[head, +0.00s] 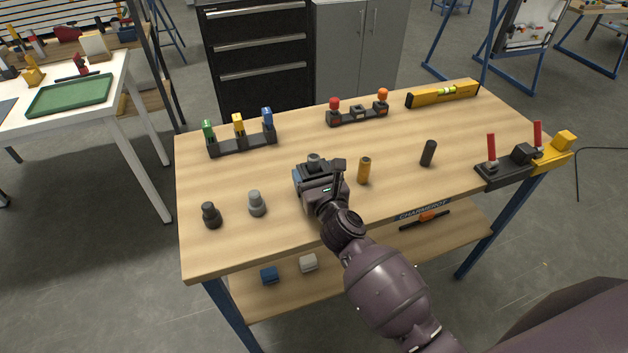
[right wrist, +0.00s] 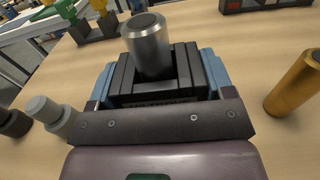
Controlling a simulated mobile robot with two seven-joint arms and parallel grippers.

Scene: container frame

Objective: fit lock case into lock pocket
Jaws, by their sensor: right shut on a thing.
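A grey metal cylinder with a dark round top (right wrist: 148,45), which I take for the lock case, stands up among black ribbed parts in the right wrist view. Its top shows in the head view (head: 314,160). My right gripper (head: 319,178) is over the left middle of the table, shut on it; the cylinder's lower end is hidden. Blue parts (right wrist: 215,70) show on both sides of the black ribs, perhaps a block around the lock pocket. The pocket opening is hidden, so I cannot tell whether the case is inside it. My left gripper is not in view.
A brass cylinder (head: 363,170) stands close on the right, a black one (head: 428,153) further right. Racks with coloured tops (head: 242,143) (head: 358,114) and a yellow level (head: 443,93) line the back. A red-handled fixture (head: 515,165) is far right.

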